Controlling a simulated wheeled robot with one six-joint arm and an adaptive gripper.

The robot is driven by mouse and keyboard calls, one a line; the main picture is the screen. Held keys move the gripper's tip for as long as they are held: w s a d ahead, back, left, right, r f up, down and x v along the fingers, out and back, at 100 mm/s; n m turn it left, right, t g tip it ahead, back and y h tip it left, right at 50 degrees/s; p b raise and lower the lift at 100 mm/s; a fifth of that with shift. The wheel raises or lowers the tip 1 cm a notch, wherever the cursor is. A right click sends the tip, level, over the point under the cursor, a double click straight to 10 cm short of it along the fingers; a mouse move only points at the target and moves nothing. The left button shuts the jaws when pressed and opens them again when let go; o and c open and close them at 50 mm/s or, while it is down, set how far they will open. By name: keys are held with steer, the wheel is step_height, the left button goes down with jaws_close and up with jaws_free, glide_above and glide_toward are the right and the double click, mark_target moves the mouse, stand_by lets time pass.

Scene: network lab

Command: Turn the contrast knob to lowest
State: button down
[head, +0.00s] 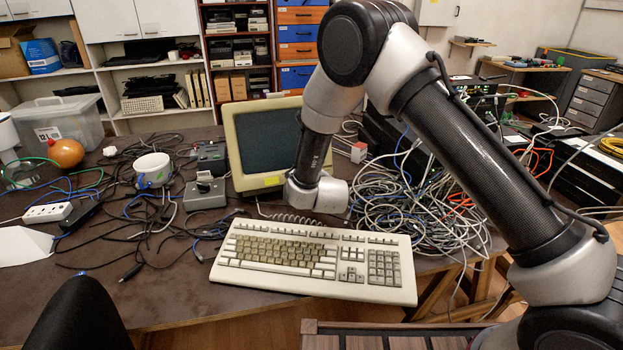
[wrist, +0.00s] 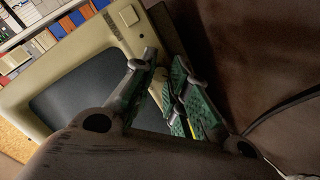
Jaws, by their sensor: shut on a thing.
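The beige monitor (head: 240,163) stands at the back of the desk with a dark screen. Its bezel and a square button (wrist: 129,15) show in the wrist view. My gripper (wrist: 166,60) is at the monitor's bezel, with its green-padded fingers close together on a small thing. That thing is most likely the contrast knob, but the fingers hide it and I cannot read its setting. In the head view my wrist covers the monitor's lower right corner, and the fingers are hidden.
A beige keyboard (head: 316,262) lies in front of the monitor. A heap of tangled cables (head: 420,205) lies to the right. A grey switch box (head: 204,194) and a white cable spool (head: 153,169) stand to the left.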

steer(key=c, duration=1.4)
jaws_free()
steer(key=shift+o, duration=0.2)
steer(key=v, duration=1.2)
steer(key=shift+d, duration=0.1)
